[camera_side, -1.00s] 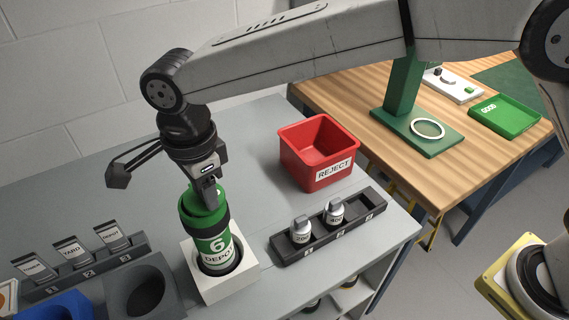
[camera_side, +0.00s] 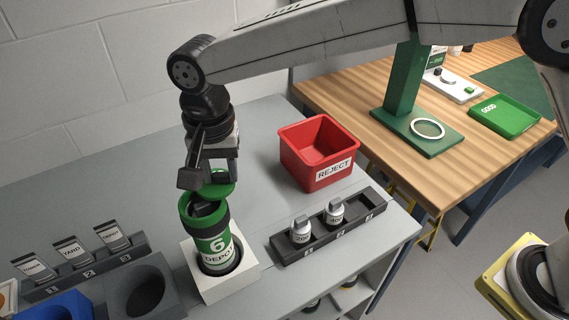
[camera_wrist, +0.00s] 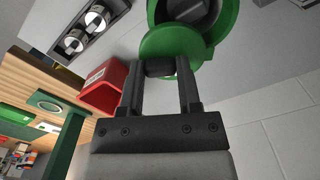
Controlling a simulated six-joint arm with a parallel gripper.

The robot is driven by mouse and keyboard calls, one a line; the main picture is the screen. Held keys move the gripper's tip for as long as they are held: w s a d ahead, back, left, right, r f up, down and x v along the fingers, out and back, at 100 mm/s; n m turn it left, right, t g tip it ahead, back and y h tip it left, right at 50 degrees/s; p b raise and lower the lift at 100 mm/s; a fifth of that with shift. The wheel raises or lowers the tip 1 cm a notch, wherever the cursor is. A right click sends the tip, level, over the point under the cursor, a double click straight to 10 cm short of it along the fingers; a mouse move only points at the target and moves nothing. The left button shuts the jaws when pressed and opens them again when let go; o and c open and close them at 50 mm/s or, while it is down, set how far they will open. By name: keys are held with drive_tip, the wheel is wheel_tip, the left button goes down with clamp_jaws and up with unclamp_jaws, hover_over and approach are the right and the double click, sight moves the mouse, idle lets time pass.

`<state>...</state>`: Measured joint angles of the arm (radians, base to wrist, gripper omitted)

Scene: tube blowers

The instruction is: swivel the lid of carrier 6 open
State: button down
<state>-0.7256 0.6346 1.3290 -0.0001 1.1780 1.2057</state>
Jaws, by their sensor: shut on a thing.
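Carrier 6 (camera_side: 215,245) is a green and grey tube marked "6 DEPOT", standing upright in a white square holder (camera_side: 228,290). Its green lid (camera_side: 222,184) is swung aside to the back right, so the tube's mouth is partly uncovered with something dark inside. In the wrist view the lid (camera_wrist: 168,42) overlaps the rim of the open carrier (camera_wrist: 222,22). My gripper (camera_side: 220,178) is at the lid, above and behind the carrier. In the wrist view my gripper (camera_wrist: 160,72) is shut on a dark knob on the lid (camera_wrist: 158,67).
A red REJECT bin (camera_side: 318,155) stands to the right. A dark rack (camera_side: 330,228) with two small capped bottles lies in front of it. A card rack (camera_side: 80,268), a grey cup holder (camera_side: 145,292) and a blue container (camera_side: 62,305) are at the left.

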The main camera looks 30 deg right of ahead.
drive_tip(key=n, duration=0.1)
drive_tip(key=w+n, duration=0.1)
drive_tip(key=shift+w+d+n, duration=0.1)
drive_tip(key=shift+d+n, duration=0.15)
drive_tip(key=shift+n, duration=0.15)
drive_tip(key=n, duration=0.1)
drive_tip(key=w+n, duration=0.1)
drive_tip(key=n, duration=0.1)
drive_tip(key=shift+w+n, duration=0.25)
drive_tip(key=shift+n, duration=0.05)
drive_tip(key=shift+w+a+n, duration=0.2)
drive_tip(key=shift+w+n, duration=0.25)
drive_tip(key=shift+n, duration=0.8)
drive_tip(key=shift+w+a+n, duration=0.15)
drive_tip(key=shift+w+n, duration=0.3)
drive_tip(key=shift+n, duration=0.75)
drive_tip(key=shift+w+a+n, duration=0.2)
drive_tip(key=shift+w+n, duration=0.25)
drive_tip(key=shift+n, duration=0.8)
drive_tip(key=shift+c, duration=1.4)
unclamp_jaws()
